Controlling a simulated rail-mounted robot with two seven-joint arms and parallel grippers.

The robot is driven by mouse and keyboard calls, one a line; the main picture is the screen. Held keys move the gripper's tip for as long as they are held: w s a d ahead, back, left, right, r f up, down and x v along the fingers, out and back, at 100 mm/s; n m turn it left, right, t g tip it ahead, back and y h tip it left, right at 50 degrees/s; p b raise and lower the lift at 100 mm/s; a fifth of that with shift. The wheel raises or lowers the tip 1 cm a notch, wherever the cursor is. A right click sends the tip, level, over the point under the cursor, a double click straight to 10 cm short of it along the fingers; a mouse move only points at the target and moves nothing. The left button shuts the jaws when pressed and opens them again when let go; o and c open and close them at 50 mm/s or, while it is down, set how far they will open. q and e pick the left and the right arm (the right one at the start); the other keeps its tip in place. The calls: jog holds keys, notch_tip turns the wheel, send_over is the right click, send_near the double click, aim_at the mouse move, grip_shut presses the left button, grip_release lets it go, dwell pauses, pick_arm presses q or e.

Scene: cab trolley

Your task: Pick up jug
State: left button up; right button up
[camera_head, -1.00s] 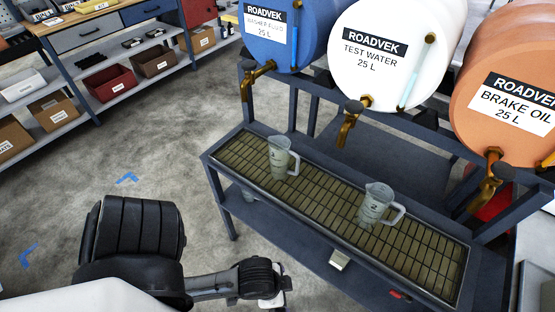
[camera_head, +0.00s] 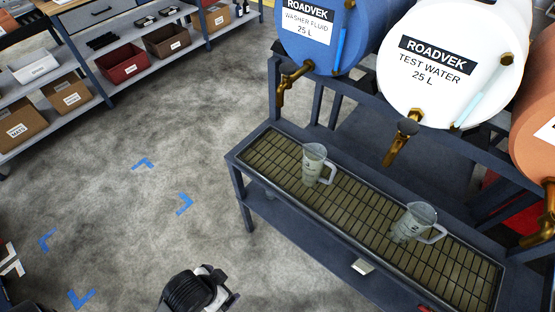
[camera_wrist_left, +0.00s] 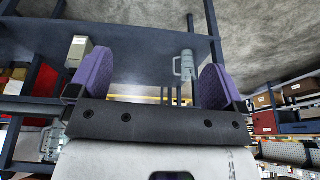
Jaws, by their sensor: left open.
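Two translucent grey-green measuring jugs with handles stand upright on the slatted drip tray (camera_head: 470,267) of a dark metal stand. The left jug (camera_head: 314,165) is near the tray's left end; the right jug (camera_head: 412,222) is farther right along it. In the wrist view, which looks turned over, one jug (camera_wrist_left: 187,65) shows small between the fingers, with a gap to them. Another jug (camera_wrist_left: 52,143) shows at lower left. My left gripper (camera_wrist_left: 157,60) has purple pads spread apart with nothing between them. In the head view only part of my left arm shows at the bottom, left of the stand.
Brass taps hang above the tray from a blue washer fluid barrel (camera_head: 322,35), a white test water barrel (camera_head: 440,85) and an orange barrel (camera_head: 535,135). Shelving with bins (camera_head: 125,62) stands at the upper left. Open floor with blue corner marks (camera_head: 183,204) lies left of the stand.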

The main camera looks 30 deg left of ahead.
pick_arm(q)
jog(key=shift+w+d+r, duration=0.1)
jog(key=shift+w, duration=0.1)
jog(key=shift+c, duration=1.1)
jog(key=shift+s, duration=0.1)
pick_arm(e)
jog(key=shift+s+d+f, duration=0.1)
jog(key=shift+s+d, duration=0.05)
